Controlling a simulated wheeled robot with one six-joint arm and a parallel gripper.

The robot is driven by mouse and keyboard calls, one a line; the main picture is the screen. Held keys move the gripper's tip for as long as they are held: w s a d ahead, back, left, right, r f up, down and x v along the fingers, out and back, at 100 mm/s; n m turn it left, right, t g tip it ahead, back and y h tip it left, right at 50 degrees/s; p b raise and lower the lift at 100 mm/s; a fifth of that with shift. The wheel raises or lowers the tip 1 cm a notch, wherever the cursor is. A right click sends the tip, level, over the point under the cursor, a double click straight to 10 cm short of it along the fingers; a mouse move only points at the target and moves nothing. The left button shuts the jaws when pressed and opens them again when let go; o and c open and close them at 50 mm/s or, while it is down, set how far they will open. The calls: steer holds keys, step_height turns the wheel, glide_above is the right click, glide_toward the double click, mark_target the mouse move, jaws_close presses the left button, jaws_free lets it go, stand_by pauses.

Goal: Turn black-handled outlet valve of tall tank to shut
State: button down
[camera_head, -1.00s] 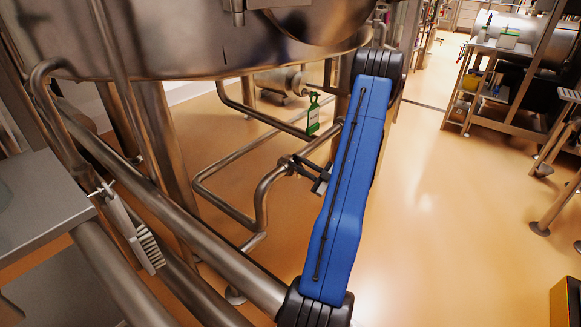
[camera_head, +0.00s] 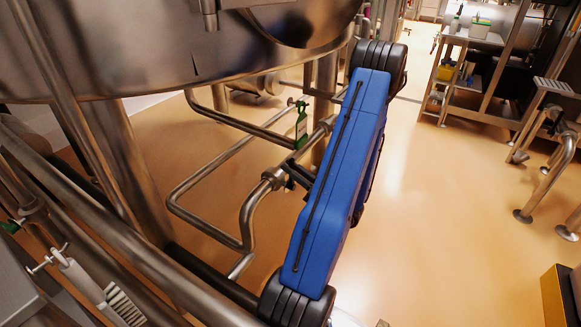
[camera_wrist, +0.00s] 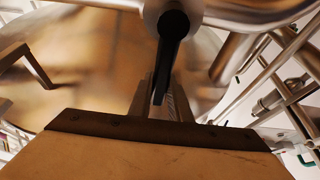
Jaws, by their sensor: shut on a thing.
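The tall steel tank (camera_head: 120,50) fills the upper left of the head view. Its outlet pipe runs below it to a steel valve (camera_head: 274,178), left of my blue arm. The black valve handle (camera_wrist: 172,35) shows in the wrist view, coming down from the steel valve body at the top. My gripper (camera_wrist: 166,100) is shut on the handle, whose lower end lies between the fingers. In the head view the gripper (camera_head: 298,174) is a small dark shape, mostly hidden behind my arm.

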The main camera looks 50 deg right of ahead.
steer(key=shift+f, duration=0.15)
steer(key=c, duration=1.6)
jaws_free()
steer(key=shift+c, duration=0.2)
steer(key=shift+s, duration=0.1)
steer(key=v, duration=1.7)
steer(key=shift+s, duration=0.2)
